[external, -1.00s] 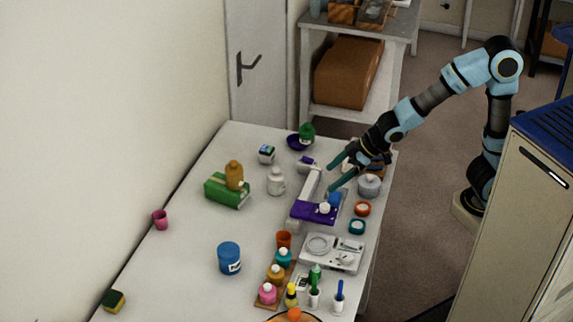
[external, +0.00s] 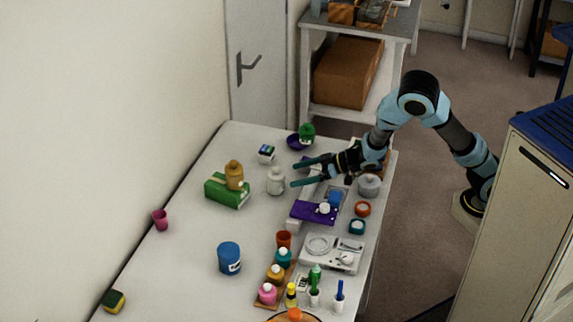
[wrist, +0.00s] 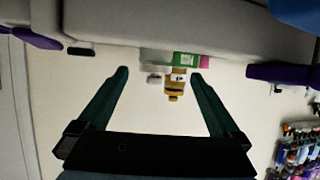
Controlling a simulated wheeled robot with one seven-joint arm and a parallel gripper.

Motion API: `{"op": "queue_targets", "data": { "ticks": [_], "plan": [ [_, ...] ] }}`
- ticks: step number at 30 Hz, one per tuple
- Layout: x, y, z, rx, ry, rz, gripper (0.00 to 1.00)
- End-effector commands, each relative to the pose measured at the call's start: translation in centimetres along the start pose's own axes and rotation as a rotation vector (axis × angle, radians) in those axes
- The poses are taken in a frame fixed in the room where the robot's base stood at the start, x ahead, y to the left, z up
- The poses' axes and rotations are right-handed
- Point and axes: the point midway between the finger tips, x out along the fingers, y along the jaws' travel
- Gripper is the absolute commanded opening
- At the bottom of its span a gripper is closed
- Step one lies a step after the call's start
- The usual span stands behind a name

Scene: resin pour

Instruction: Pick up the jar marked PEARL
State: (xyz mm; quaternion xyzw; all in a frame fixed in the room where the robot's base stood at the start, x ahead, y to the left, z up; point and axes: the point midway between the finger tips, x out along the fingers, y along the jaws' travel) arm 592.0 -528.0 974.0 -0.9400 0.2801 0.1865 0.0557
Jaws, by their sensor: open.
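A white jar (external: 276,183) with a pale lid stands upright on the table, left of my gripper; its label is too small to read, so I cannot confirm it says PEARL. My gripper (external: 297,174) is open and empty, its two teal fingers pointing left toward this jar, with a small gap between. In the wrist view, which looks upside down, the open fingers (wrist: 159,72) frame a pale jar-like shape (wrist: 154,60), a green box (wrist: 187,59) and an orange bottle (wrist: 174,86) beyond.
A dark-lidded small jar (external: 266,154) and a purple bowl (external: 294,142) are farther back. A purple-topped apparatus (external: 305,212) lies below my gripper.

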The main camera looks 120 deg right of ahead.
Motion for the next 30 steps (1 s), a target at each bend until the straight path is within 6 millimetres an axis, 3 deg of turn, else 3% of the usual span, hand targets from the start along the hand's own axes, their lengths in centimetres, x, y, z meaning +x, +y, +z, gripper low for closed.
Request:
{"op": "queue_targets", "data": {
  "ticks": [5,14,24,30],
  "plan": [
    [2.5,0.0,-0.1,-0.003,-0.002,-0.001,1.0],
    [4.3,0.2,-0.1,-0.002,-0.002,0.0,1.0],
    [8.2,0.7,-0.1,-0.002,-0.001,-0.001,1.0],
    [8.7,0.7,0.0,-0.001,-0.001,0.0,1.0]
  ]
}}
